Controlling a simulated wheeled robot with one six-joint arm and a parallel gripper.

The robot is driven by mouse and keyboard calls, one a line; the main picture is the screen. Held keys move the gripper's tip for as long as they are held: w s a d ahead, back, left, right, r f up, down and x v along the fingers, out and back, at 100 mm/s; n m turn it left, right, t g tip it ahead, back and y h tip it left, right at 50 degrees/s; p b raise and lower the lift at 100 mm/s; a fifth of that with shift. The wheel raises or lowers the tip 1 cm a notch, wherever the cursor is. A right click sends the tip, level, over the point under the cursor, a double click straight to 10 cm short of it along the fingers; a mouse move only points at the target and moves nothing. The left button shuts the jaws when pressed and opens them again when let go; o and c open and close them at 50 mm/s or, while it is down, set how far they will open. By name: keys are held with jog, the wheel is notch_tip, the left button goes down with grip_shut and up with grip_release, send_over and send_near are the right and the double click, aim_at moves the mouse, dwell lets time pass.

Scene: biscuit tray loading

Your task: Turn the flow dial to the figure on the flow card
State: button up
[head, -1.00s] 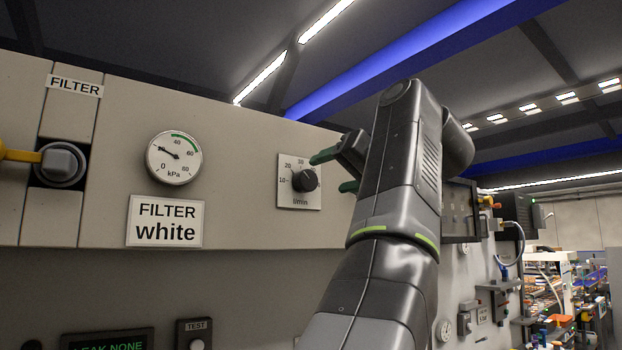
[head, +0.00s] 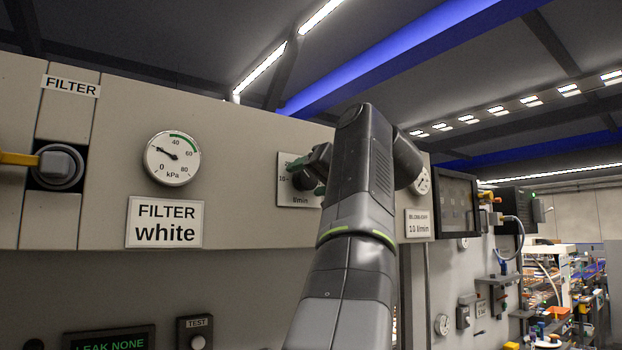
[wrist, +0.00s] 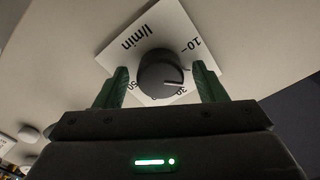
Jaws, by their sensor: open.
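The flow dial is a dark round knob (wrist: 160,72) on a white scale plate (wrist: 125,45) marked l/min. In the wrist view its white pointer line points to the right, between the 10 and 30 marks; the exact figure there is partly hidden by a finger. My gripper (wrist: 161,70) is open, with one green fingertip on each side of the knob; I cannot tell whether they touch it. In the head view my gripper (head: 309,176) covers much of the dial plate (head: 287,200). The flow card (head: 418,225) right of my arm reads 10 l/min.
A kPa gauge (head: 172,158) and a FILTER white card (head: 165,222) are on the panel to the left. A yellow-handled valve (head: 58,166) is at far left. Another gauge (head: 422,181) and a dark screen (head: 457,205) are right of my arm.

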jog(key=c, duration=1)
jog(key=shift+o, duration=0.2)
jog(key=shift+n, duration=0.3)
jog(key=n+b, duration=0.1)
jog(key=n, duration=0.3)
jog(key=shift+f+n, duration=0.1)
jog(key=shift+n, duration=0.2)
jog(key=shift+n+b, duration=0.4)
jog(key=shift+n, duration=1.4)
jog(key=o, duration=1)
jog(key=shift+c, duration=0.2)
